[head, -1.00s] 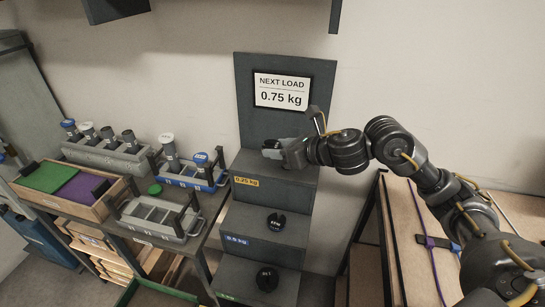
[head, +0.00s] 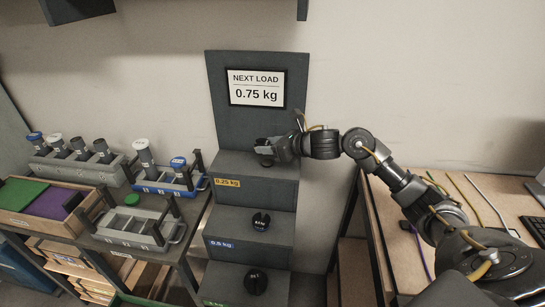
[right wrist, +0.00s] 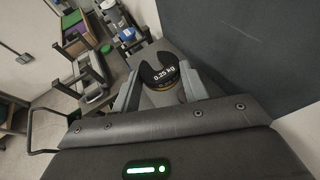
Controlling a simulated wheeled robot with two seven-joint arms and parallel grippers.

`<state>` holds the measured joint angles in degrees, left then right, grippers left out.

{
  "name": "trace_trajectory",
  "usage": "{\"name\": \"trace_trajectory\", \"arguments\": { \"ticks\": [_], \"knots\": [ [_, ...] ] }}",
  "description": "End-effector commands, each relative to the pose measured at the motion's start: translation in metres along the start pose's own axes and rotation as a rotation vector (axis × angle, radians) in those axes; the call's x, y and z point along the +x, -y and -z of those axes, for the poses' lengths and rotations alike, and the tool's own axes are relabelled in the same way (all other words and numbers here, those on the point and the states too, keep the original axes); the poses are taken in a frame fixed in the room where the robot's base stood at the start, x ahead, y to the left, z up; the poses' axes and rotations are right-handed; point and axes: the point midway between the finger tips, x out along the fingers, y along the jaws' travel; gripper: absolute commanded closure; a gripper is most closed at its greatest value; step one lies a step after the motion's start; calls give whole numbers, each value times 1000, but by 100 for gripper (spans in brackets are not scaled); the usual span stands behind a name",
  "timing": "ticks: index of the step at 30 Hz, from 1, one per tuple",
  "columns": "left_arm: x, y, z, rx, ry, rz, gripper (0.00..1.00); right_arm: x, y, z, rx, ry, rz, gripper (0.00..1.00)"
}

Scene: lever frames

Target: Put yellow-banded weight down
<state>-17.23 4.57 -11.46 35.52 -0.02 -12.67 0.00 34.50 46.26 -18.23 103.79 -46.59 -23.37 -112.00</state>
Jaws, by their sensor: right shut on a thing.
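My right gripper (head: 268,151) is at the top step of a dark stepped stand (head: 200,180), marked 0.25 kg in yellow. It is shut on a dark slotted weight (right wrist: 160,62) with a 0.25 kg label and a yellow band, seen between the fingers in the right wrist view. In the head view the gripper partly hides this weight, and I cannot tell if it touches the step. Another dark weight (head: 261,221) sits on the 0.5 kg step, and one (head: 256,281) on the lowest step. My left gripper is not in view.
A sign (head: 257,88) on the stand's back panel reads NEXT LOAD 0.75 kg. At left, a bench holds a grey tray (head: 127,232), a blue rack (head: 165,186) and a wooden box (head: 30,216). A wooden table (head: 400,240) stands at right.

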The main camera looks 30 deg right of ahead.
Motion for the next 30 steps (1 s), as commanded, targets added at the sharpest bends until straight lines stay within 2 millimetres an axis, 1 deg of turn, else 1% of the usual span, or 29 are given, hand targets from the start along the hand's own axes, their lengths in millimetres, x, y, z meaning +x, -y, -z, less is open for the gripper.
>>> {"name": "trace_trajectory", "arguments": {
  "ticks": [1, 3, 6, 9, 14, 16, 17, 18, 19, 22, 25, 30],
  "knots": [
    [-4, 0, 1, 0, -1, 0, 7, 6, 6, 10, 8, -5, -3, 86],
    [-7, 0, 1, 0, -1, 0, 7, 13, 16, 19, 6, -4, -3, 86],
    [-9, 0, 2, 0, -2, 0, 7, 20, 25, 29, 3, -2, -3, 86],
    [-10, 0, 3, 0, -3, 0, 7, 23, 30, 34, 0, -1, -2, 86],
    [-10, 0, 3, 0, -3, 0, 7, 25, 32, 36, -1, 0, -3, 86],
    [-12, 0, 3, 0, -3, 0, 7, 27, 35, 40, 1, -2, -2, 86],
    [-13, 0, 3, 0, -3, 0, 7, 29, 37, 42, 2, -2, -2, 86],
    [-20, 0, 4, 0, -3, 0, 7, 31, 35, 47, 4, -4, -5, 86],
    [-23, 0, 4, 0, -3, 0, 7, 32, 35, 51, 4, -5, -6, 86],
    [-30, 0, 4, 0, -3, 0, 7, 37, 36, 62, 3, -3, -4, 86],
    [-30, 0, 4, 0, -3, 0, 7, 40, 36, 68, -1, 0, -3, 86],
    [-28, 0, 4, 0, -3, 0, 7, 40, 36, 69, -3, 0, -3, 86]
  ]
}}
